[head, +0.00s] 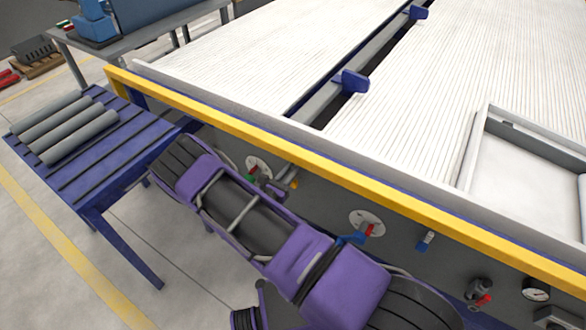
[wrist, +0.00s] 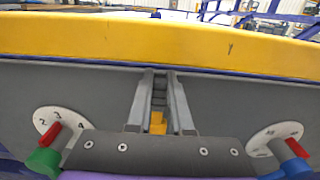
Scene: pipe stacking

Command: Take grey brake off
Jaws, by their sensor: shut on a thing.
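My gripper (wrist: 161,82) is at the panel under the yellow rail, between two white dials. Its two grey fingers are close together, shut on a small grey piece that shows as a narrow strip between them. A small yellow piece (wrist: 157,123) sits lower down between the fingers. In the head view my gripper (head: 287,170) is small and partly hidden by my purple arm, with a yellow-orange bit (head: 295,184) beside it. I cannot make out the full shape of the grey brake; the fingers cover most of it.
The left dial (wrist: 47,122) has a red and green handle; the right dial (head: 367,223) has a red and blue one. The yellow rail (head: 330,175) runs just above. A blue valve, red valve and gauge (head: 536,289) are farther right. A blue table (head: 100,165) holds grey pipes.

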